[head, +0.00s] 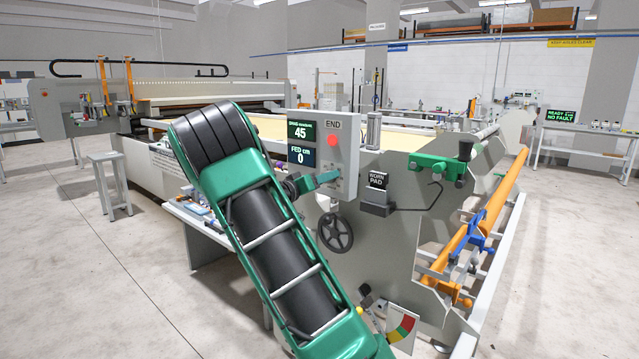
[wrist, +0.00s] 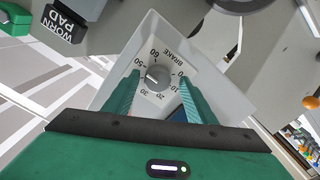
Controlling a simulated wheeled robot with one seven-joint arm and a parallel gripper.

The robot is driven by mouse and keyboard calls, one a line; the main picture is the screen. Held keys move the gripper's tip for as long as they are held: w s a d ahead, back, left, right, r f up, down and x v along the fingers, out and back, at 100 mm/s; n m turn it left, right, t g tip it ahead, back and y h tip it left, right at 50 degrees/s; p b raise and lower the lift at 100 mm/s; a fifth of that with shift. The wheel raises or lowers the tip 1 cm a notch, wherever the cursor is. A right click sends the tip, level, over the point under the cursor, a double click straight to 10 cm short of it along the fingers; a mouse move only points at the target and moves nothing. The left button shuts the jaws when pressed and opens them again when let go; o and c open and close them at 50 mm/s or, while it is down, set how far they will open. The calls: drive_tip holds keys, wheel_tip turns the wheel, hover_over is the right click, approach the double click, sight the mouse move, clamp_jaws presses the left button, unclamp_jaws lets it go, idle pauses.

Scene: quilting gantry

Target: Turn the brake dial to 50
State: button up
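The brake dial (wrist: 158,77) is a grey round knob on a pale panel (wrist: 205,70), in the wrist view. Around it is a scale lettered BRAKE, with 0, 10, 20, 30, 50 and 60 legible; the 40 mark seems hidden by a finger. A pale mark on the knob points left, just below 50. My gripper (wrist: 159,76) has its two green fingers on either side of the knob, with small gaps visible. In the head view, my gripper (head: 318,181) is at the lower part of the control box (head: 346,150); its upper display (head: 300,131) reads 45.
A lower display (head: 302,156) reads FED cm 0. A red button (head: 332,140) marked END is on the box. A black handwheel (head: 335,232) is below it. A WORN PAD holder (head: 376,196) and a green clamp (head: 440,165) stand to the right. Open floor lies left.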

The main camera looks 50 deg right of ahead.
drive_tip(key=a, duration=1)
drive_tip(key=shift+s+a, duration=0.35)
drive_tip(key=shift+s, duration=0.05)
